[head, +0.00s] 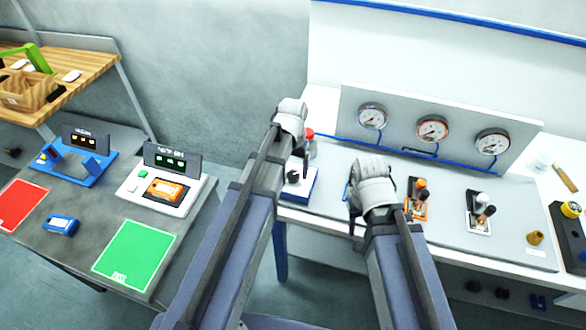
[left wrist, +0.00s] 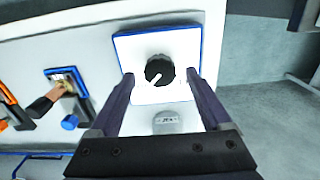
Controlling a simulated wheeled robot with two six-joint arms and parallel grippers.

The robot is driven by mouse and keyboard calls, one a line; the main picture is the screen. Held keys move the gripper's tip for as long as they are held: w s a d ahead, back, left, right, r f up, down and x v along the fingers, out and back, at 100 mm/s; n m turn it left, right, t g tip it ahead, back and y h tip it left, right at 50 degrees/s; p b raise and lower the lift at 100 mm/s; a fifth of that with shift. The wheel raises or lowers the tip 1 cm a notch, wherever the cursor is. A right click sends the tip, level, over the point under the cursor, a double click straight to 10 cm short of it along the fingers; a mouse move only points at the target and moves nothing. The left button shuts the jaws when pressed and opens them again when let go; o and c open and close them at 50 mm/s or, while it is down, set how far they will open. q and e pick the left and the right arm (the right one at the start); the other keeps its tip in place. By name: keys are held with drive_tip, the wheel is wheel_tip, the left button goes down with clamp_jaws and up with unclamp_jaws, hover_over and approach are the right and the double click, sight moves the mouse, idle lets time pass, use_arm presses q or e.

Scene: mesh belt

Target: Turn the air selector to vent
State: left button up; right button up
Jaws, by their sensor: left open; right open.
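The air selector is a black round knob (left wrist: 158,70) with a white pointer line, on a white plate with a blue edge (left wrist: 190,38). In the left wrist view the line points down and left. The knob (head: 293,176) also shows in the head view, beside my left arm. My left gripper (head: 300,155) is open, its two fingers on either side of the knob with gaps visible.
Three gauges (head: 432,129) stand on the back panel. A black-handled valve (head: 480,213) is further right. A grey bench (head: 70,255) with coloured mats stands at the left.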

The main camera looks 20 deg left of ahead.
sight(293, 174)
use_arm(q)
wheel_tip(293, 174, up, 6)
drive_tip(key=p, duration=0.5)
drive_tip(key=shift+r, duration=0.1)
use_arm(e)
wheel_tip(293, 174, up, 6)
